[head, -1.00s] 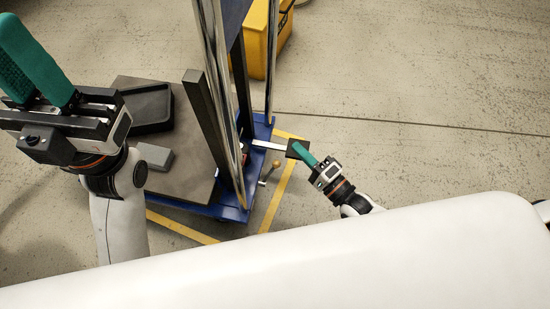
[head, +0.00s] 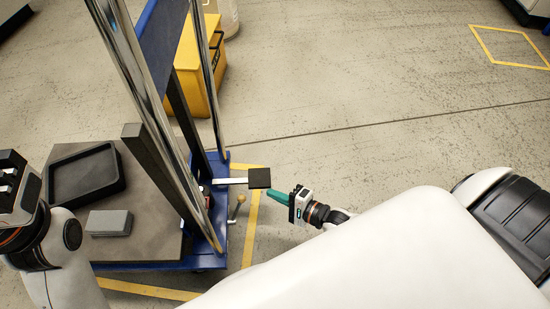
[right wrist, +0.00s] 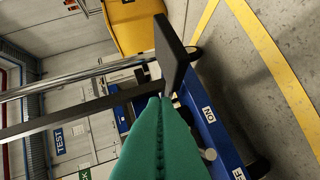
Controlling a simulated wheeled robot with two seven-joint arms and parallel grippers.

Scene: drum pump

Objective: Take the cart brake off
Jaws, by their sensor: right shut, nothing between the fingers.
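The cart (head: 222,235) has a blue base and upright chrome posts. A pale bar with a black pad (head: 260,177) sticks out from its right side. Beside it a short lever with a tan ball knob (head: 241,199) stands near the base edge. My right gripper (head: 268,192) is shut and empty, its green fingertips close to the pad. In the right wrist view the fingertips (right wrist: 160,98) overlap the pad's lower edge (right wrist: 174,55); I cannot tell if they touch. An ON label (right wrist: 209,115) shows on the blue base. My left gripper is cut off at the left edge, its fingers hidden.
A black tray (head: 55,200) and a grey block (head: 108,222) sit on the cart deck. A yellow cabinet (head: 190,90) stands behind. Yellow floor tape (head: 250,230) borders the cart. The floor to the right is open.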

